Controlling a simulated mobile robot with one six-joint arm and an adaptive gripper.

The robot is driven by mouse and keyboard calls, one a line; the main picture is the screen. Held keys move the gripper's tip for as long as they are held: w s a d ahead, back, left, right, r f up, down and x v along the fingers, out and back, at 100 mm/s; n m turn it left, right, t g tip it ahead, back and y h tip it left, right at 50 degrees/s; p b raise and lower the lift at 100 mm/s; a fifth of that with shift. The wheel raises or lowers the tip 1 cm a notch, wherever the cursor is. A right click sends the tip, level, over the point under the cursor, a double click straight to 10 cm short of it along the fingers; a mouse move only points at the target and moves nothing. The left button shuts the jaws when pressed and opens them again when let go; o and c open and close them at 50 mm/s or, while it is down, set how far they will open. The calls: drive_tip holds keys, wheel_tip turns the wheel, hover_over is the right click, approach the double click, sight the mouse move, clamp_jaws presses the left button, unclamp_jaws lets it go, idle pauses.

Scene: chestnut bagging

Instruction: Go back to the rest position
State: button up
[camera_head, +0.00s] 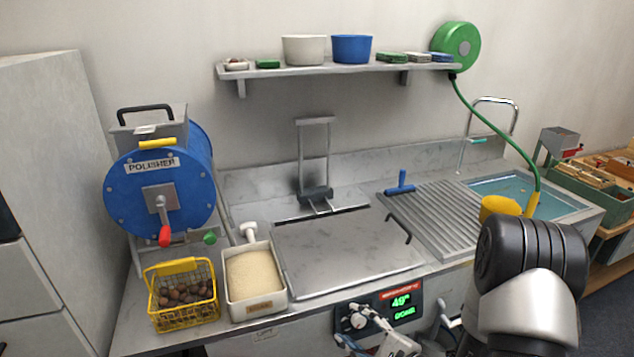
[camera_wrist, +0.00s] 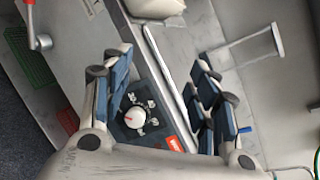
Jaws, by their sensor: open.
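My gripper (camera_head: 378,336) is low at the front of the counter in the head view, just before the control panel (camera_head: 380,309). In the wrist view its two dark-padded fingers stand wide apart, and my gripper (camera_wrist: 163,92) is open with nothing held between them. The panel's round knob (camera_wrist: 135,118) shows between the fingers. In the head view the knob (camera_head: 358,320) is partly beside the fingertips; I cannot tell whether they touch it. The green display (camera_head: 402,305) reads 49° and DONE.
A yellow basket of chestnuts (camera_head: 181,318) and a white bin of pale grains (camera_head: 286,298) stand at the counter's left front. The blue polisher (camera_head: 128,192) stands behind them. A closed steel lid (camera_head: 340,250), ribbed drainboard (camera_head: 440,215) and sink (camera_head: 577,207) lie rightward.

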drive_tip(key=s+a+r+n+g+y, duration=0.5)
drive_tip(key=s+a+r+n+g, duration=0.25)
drive_tip(key=a+r, duration=0.35)
drive_tip(key=s+r+n+g+h, duration=0.2)
drive_tip(key=s+n, duration=0.1)
drive_tip(key=s, duration=0.3)
drive_tip(key=s+r+n+g+h, duration=0.1)
drive_tip(key=s+r+n+g, duration=0.15)
drive_tip(key=s, duration=0.35)
drive_tip(key=s+d+r+n+t+h, duration=0.2)
drive_tip(key=s+d+n+h, duration=0.1)
drive_tip(key=d+h, duration=0.2)
drive_tip(key=s+d+r+n+t+h, duration=0.2)
drive_tip(key=d+h, duration=0.4)
drive_tip(key=d, duration=0.4)
drive_tip(key=shift+s+r+n+t, duration=0.3)
drive_tip(key=shift+s+r+n, duration=0.4)
drive_tip(key=shift+s, duration=0.3)
drive_tip(key=shift+c, duration=0.5)
